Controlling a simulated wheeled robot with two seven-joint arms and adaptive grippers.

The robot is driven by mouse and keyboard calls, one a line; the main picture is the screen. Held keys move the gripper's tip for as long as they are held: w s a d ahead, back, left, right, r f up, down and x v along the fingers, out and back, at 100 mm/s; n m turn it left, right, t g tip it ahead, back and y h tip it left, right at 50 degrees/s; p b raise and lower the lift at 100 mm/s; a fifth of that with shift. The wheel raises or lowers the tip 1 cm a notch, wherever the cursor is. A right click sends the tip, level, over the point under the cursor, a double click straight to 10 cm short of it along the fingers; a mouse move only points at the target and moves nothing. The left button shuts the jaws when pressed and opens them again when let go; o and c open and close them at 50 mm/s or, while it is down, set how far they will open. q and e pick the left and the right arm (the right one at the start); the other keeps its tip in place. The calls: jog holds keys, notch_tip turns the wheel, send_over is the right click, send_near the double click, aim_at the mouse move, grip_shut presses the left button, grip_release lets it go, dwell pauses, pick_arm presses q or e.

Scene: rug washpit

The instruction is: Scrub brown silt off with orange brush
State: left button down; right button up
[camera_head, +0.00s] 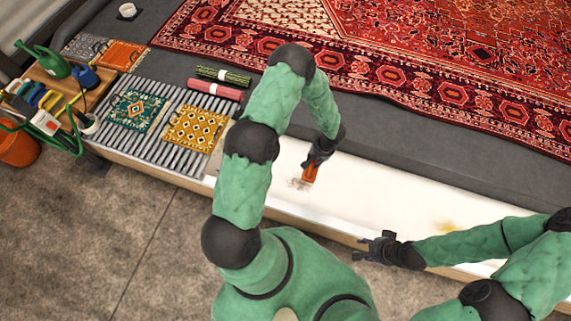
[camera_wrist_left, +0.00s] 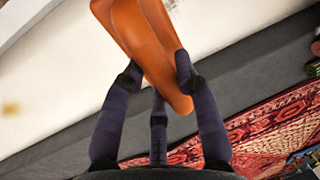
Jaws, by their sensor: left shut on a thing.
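My left gripper (camera_head: 316,158) is shut on the orange brush (camera_head: 310,174) over the white surface of the trough (camera_head: 365,200). In the left wrist view its fingers hold the brush's smooth orange body (camera_wrist_left: 150,45); the bristles are hidden there. A faint grey-brown smear of silt (camera_head: 297,184) shows just left of the brush. I cannot tell whether the bristles touch the surface. A yellow-brown stain (camera_head: 446,226) lies farther right; a similar stain shows in the left wrist view (camera_wrist_left: 12,108). My right gripper (camera_head: 375,249) is empty, fingers apart, at the trough's near edge.
A large red patterned rug (camera_head: 430,70) covers the back. Small green (camera_head: 136,110) and yellow (camera_head: 196,129) rugs lie on the grey slats at left. Rolled rugs (camera_head: 215,90) lie behind them. A green watering can (camera_head: 45,62) and an orange bucket (camera_head: 17,148) stand far left.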

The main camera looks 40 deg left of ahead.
pick_arm(q)
jog(key=a+f+n+b, duration=0.1)
jog(key=a+f+n, duration=0.2)
jog(key=f, duration=0.6)
jog(key=a+f+n+b, duration=0.2)
jog(key=a+f, duration=0.5)
jog(key=f, duration=0.3)
jog(key=a+f+n+g+h+b, duration=0.1)
jog(key=a+f+n+b, duration=0.1)
jog(key=f, duration=0.7)
jog(key=s+a+n, duration=0.1)
jog(key=a, duration=0.1)
jog(key=shift+a+f+n, duration=0.3)
jog(key=shift+a, duration=0.1)
jog(key=shift+f, duration=1)
